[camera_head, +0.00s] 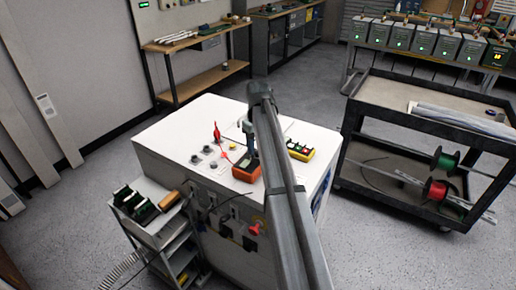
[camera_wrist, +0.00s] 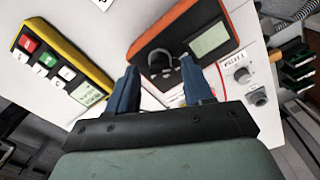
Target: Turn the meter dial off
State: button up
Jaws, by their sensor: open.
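The orange meter (camera_head: 246,173) lies on the white cabinet top. In the wrist view the meter (camera_wrist: 205,18) shows a dark face, a grey screen and a round dial (camera_wrist: 160,58). My gripper (camera_wrist: 158,68) points at the meter, its two blue fingers open and apart. In the picture the dial lies between and just beyond the fingertips; I cannot tell whether they touch it. The dial's setting and any reading on the screen are not legible. In the head view my gripper (camera_head: 250,154) is over the meter, and my arm hides part of the area.
A yellow device (camera_wrist: 62,68) with red, green and white buttons lies beside the meter; it also shows in the head view (camera_head: 300,151). Knobs (camera_wrist: 242,75) and a red upright piece (camera_head: 217,132) stand nearby. A black cart (camera_head: 430,118) stands at right.

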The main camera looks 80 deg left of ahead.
notch_tip(320, 180, up, 12)
jog(key=shift+r, duration=0.2)
dwell(0.7)
